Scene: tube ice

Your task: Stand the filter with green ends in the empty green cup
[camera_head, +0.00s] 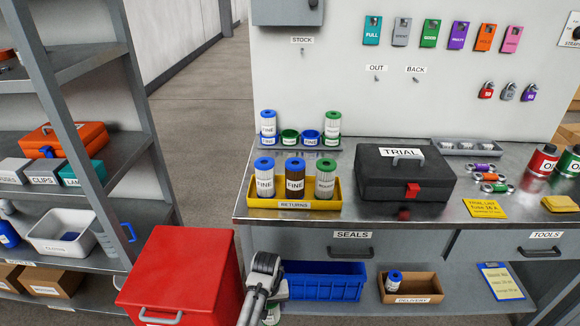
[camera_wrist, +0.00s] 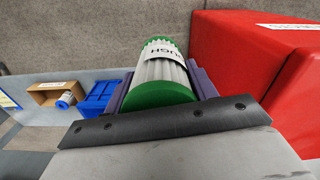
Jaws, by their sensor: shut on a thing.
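A white filter with green ends (camera_wrist: 162,72) is between the two purple fingers of my gripper (camera_wrist: 160,88) in the wrist view; my gripper is shut on it. Its label is partly hidden, with "UGH" readable. In the head view my gripper is low in front of the bench, beside the red box, and mostly hides the filter. A rack (camera_head: 350,143) at the back of the bench has an empty-looking green cup (camera_head: 290,137) second from left. To its left stands a blue-ended filter (camera_head: 268,124); to its right are a blue cup (camera_head: 310,137) and a green-ended filter (camera_head: 333,123).
A yellow RETURNS tray (camera_head: 293,204) with three filters stands in front of the rack. A black TRIAL case (camera_head: 400,182) is to its right. A large red box (camera_head: 182,270) is left of my gripper. A blue bin (camera_head: 325,285) and a DELIVERY box (camera_head: 410,298) are on the lower shelf.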

